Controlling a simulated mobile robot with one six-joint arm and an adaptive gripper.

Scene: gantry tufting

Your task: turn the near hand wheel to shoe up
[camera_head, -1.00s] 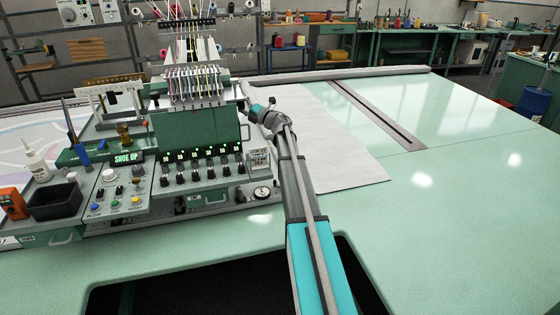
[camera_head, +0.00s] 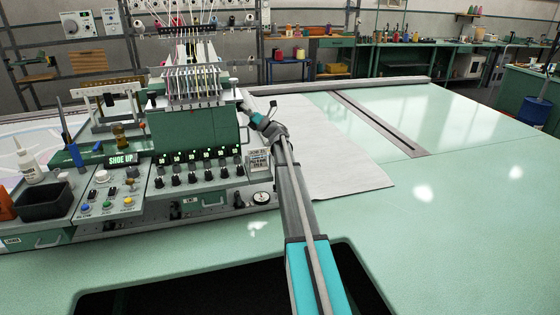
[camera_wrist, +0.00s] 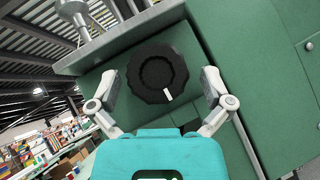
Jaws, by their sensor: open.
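The near hand wheel (camera_wrist: 157,73) is a black, ribbed round wheel with a white mark on its lower right rim, on a green machine face in the wrist view. My gripper (camera_wrist: 158,85) is open, with one finger on each side of the wheel. I cannot tell whether either finger touches it. In the head view my arm reaches the right side of the green tufting head (camera_head: 180,133), and the wheel and fingers are hidden there. A small display (camera_head: 122,159) on the control panel reads SHOE UP.
A row of black knobs (camera_head: 195,178) lines the front of the machine. A white sheet (camera_head: 335,160) lies on the green table (camera_head: 450,210) to the right. A dark opening (camera_head: 215,290) is cut in the table's near side.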

